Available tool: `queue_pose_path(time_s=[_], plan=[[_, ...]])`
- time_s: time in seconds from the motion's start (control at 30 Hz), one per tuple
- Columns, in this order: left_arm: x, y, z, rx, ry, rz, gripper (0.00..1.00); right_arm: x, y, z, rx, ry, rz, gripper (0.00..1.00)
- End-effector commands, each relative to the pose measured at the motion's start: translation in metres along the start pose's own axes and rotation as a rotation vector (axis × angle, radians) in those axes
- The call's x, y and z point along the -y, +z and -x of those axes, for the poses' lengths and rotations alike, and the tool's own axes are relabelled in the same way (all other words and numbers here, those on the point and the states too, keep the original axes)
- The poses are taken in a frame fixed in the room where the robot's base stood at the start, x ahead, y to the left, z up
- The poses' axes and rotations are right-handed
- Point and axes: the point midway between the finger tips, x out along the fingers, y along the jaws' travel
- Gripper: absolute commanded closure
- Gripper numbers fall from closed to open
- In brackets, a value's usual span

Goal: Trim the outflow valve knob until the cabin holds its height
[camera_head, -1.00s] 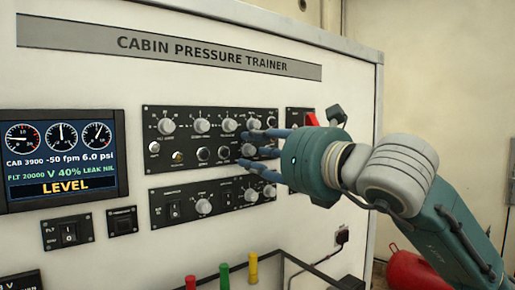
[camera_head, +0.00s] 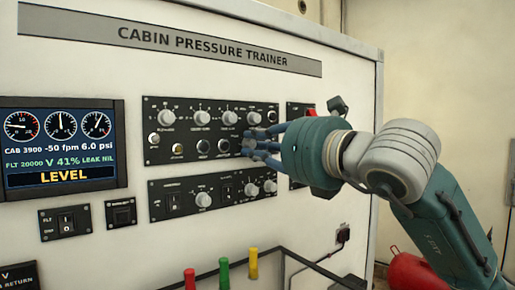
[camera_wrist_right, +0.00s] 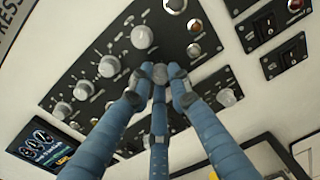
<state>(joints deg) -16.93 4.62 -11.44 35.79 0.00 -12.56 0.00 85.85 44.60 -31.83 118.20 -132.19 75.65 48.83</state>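My right gripper (camera_head: 262,147) reaches in from the right to the upper black knob panel (camera_head: 185,128). In the right wrist view its three blue fingers (camera_wrist_right: 160,72) draw together around a small grey knob at the lower right of that panel. The fingertips hide most of this knob, and its label is unreadable, so I cannot confirm its name. The display (camera_head: 62,150) reads CAB 3900, -50 fpm, 6.0 psi, FLT 20000, V 41%, LEAK NIL, with LEVEL in yellow. My left gripper is not in view.
A lower knob panel (camera_head: 215,195) sits just under the fingers. A narrow switch panel with a red part (camera_head: 311,112) is behind the hand. Red (camera_head: 190,278), green (camera_head: 224,272) and yellow (camera_head: 253,263) upright pieces stand below.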

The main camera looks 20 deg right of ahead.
Motion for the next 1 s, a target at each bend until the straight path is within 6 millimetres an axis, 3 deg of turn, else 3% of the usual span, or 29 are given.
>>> queue_pose_path(time_s=[0.33,0.47,1.0], plan=[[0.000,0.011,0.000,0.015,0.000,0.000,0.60,0.000,0.000,0.001,0.000,0.000,0.000,0.66],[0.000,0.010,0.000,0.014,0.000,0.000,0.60,0.001,0.001,0.009,0.002,-0.002,0.000,0.66],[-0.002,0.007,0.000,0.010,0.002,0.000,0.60,0.001,0.001,0.109,0.002,-0.002,0.001,0.66]])
